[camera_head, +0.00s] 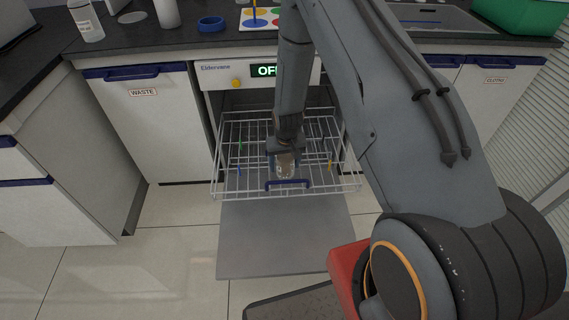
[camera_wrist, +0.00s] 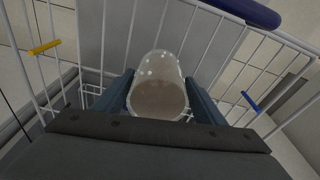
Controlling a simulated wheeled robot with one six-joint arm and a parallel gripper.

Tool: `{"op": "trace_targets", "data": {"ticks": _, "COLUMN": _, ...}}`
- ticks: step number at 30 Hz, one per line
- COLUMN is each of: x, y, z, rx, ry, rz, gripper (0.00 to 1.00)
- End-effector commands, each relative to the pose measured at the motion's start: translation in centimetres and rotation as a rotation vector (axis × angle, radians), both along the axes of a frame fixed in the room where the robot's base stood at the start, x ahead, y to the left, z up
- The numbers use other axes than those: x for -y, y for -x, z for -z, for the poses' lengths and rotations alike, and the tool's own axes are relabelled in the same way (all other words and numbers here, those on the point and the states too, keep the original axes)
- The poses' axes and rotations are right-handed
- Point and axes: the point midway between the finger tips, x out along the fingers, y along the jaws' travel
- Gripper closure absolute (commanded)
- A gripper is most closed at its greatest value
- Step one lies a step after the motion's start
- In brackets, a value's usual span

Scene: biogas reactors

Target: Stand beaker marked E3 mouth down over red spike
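My gripper (camera_head: 284,154) is over the pulled-out wire rack (camera_head: 222,193), pointing down. It is shut on a clear beaker (camera_head: 285,169) with brownish residue and pale spots. In the wrist view the beaker (camera_wrist: 158,88) sits between the two fingers. I cannot read a mark on it, nor tell for sure which end is its mouth. The rack has a green spike (camera_head: 240,146), a blue spike (camera_head: 239,170) and a yellow spike (camera_head: 329,165). The wrist view also shows a yellow one (camera_wrist: 44,47) and a blue one (camera_wrist: 250,101). I see no red spike; my arm and the beaker hide part of the rack.
The washer's door (camera_head: 284,240) lies open below the rack. The rack has a blue front handle (camera_head: 288,183). The counter above holds a white bottle (camera_head: 86,20), a blue ring (camera_head: 211,23), a mat with coloured circles (camera_head: 260,24) and a green bin (camera_head: 520,15). Floor at left is clear.

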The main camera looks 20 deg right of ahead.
Motion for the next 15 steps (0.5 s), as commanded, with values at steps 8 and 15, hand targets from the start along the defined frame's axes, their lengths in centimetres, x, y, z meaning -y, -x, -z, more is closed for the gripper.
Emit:
{"op": "trace_targets", "data": {"ticks": 8, "x": 0.0, "y": 0.0, "z": 0.0, "rx": 0.0, "ry": 0.0, "rz": 0.0, "gripper": 0.25}}
{"op": "trace_targets", "data": {"ticks": 15, "x": 0.0, "y": 0.2, "z": -1.5, "rx": 0.001, "ry": 0.0, "rz": 0.0, "gripper": 0.25}}
